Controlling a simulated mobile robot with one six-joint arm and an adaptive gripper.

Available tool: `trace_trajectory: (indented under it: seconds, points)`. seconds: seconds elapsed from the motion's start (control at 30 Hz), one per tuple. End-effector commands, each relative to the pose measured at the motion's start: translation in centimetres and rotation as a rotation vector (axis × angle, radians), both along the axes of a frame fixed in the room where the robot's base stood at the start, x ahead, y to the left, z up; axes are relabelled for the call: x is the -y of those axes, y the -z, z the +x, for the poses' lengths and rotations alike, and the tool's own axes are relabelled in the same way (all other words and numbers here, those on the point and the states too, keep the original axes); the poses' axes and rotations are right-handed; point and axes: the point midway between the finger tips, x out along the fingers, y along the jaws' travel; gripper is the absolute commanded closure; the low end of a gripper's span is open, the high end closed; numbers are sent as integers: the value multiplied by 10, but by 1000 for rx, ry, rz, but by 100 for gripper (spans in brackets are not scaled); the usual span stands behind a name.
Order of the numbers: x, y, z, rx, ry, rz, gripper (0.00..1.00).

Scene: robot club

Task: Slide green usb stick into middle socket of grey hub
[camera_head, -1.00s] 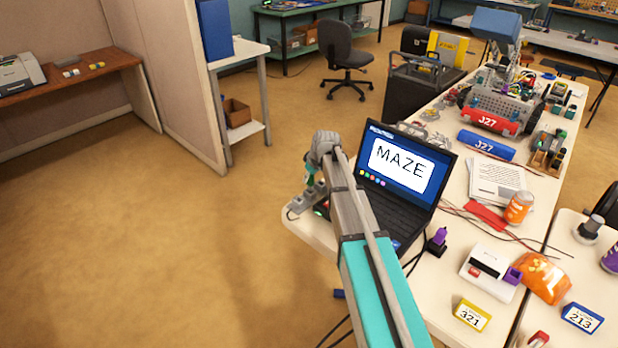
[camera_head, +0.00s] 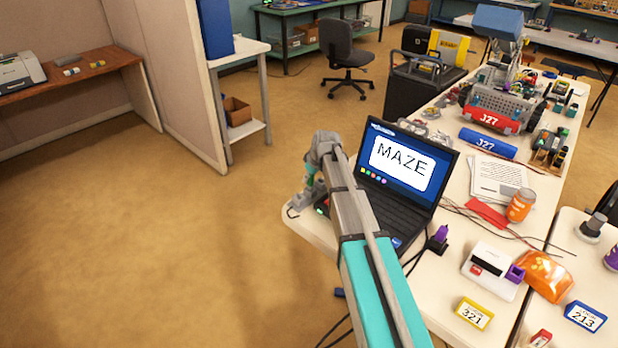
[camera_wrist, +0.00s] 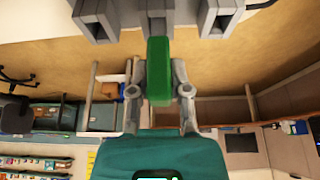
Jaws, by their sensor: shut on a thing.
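The green usb stick (camera_wrist: 159,72) is held between the fingers of my gripper (camera_wrist: 159,66) in the wrist view, pointing up the picture. The grey hub (camera_wrist: 190,22) spans the top of that view, with a socket block at left, middle and right. The stick is lined up with the middle block, and its far end meets or overlaps that block's edge. I cannot tell whether the tip is inside the socket. In the head view the hub (camera_head: 299,201) is at the table's left corner, partly hidden by my arm; the stick cannot be made out there.
A black laptop (camera_head: 392,190) showing "MAZE" stands just right of my arm. An orange can (camera_head: 521,205), a purple-topped plug (camera_head: 438,239) and a yellow 321 box (camera_head: 473,314) are on the same table. The floor to the left is clear.

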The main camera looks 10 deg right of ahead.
Motion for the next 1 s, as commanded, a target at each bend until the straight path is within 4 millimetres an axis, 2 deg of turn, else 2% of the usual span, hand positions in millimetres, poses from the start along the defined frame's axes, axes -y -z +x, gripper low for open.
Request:
trace_trajectory:
  seconds: [1.0]
  points:
    - [1,11,0,0,0,0,100]
